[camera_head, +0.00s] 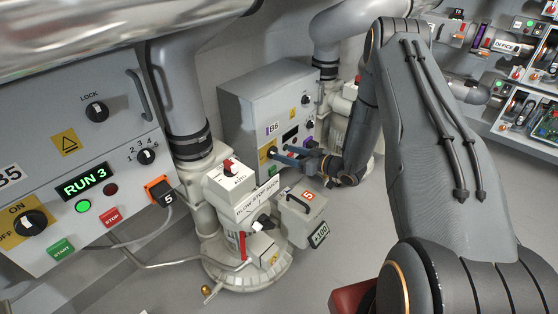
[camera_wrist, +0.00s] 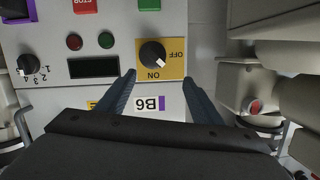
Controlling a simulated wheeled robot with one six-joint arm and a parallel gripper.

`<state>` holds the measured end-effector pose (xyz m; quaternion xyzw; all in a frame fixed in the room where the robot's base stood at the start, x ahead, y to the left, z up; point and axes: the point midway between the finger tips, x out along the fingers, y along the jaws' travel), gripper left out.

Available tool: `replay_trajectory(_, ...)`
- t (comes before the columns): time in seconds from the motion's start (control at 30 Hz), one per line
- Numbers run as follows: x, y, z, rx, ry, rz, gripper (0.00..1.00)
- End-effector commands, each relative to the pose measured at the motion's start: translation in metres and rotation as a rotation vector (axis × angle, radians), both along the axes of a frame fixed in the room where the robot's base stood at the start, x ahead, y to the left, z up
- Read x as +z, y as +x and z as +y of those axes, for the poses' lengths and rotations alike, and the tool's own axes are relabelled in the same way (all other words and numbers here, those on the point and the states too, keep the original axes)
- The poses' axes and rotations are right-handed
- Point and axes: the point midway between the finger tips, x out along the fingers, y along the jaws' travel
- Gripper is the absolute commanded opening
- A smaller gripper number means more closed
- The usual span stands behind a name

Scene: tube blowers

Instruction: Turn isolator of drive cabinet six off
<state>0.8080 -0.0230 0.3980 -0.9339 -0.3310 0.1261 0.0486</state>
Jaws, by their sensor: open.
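Drive cabinet B6 (camera_head: 245,95) stands beyond the blower in the head view, and its B6 label (camera_wrist: 150,103) shows upside down in the wrist view. Its isolator is a black rotary knob (camera_wrist: 151,53) on a yellow plate (camera_wrist: 174,70) marked ON and OFF. The knob's white mark points to the lower right in the wrist view, between the two words and nearer ON. My gripper (camera_wrist: 158,76) is open.
Cabinet B5 (camera_head: 60,120) is at the left, showing RUN 3. A blower (camera_head: 245,220) with pipes stands between the cabinets. On B6, the display (camera_wrist: 93,68) is dark, near a selector (camera_wrist: 29,65) and STOP button (camera_wrist: 85,5). Electronics shelves (camera_head: 525,110) are at the right.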

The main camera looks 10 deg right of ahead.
Motion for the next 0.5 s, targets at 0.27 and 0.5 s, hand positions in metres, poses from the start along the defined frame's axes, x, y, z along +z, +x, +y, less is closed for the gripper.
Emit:
replay_trajectory(0.27,-0.014,0.006,-0.027,0.052,0.286,0.338,0.60)
replay_trajectory(0.5,-0.018,0.004,-0.038,0.054,0.374,0.487,0.60)
